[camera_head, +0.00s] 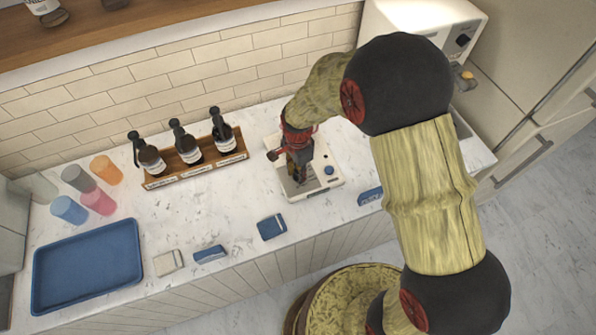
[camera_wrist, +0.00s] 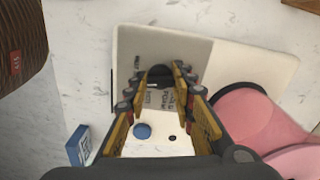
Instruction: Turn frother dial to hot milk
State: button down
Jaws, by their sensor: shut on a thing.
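The frother (camera_head: 325,183) is a white, flat-topped machine on the marble counter. Its pale body and a grey panel (camera_wrist: 190,52) show in the wrist view. My gripper (camera_head: 297,178) points down over it. In the wrist view my gripper (camera_wrist: 160,80) has its yellow-sided fingers on either side of a dark round dial (camera_wrist: 158,71) and is shut on it. Small dark print shows beside the dial, too blurred to read, so its setting cannot be told. A blue button (camera_wrist: 142,131) is on the frother near the fingers; it also shows in the head view (camera_head: 328,170).
A wooden rack (camera_head: 198,172) with three dark bottles stands to the left. A blue tray (camera_head: 88,262) and coloured cups (camera_head: 100,201) are farther left. Small blue boxes (camera_head: 271,227) lie along the front edge. A white machine (camera_head: 425,22) stands at the back right.

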jog(key=shift+w+m, duration=0.1)
jog(key=shift+m, duration=0.9)
jog(key=c, duration=1.5)
grip_release()
notch_tip(320, 180, up, 12)
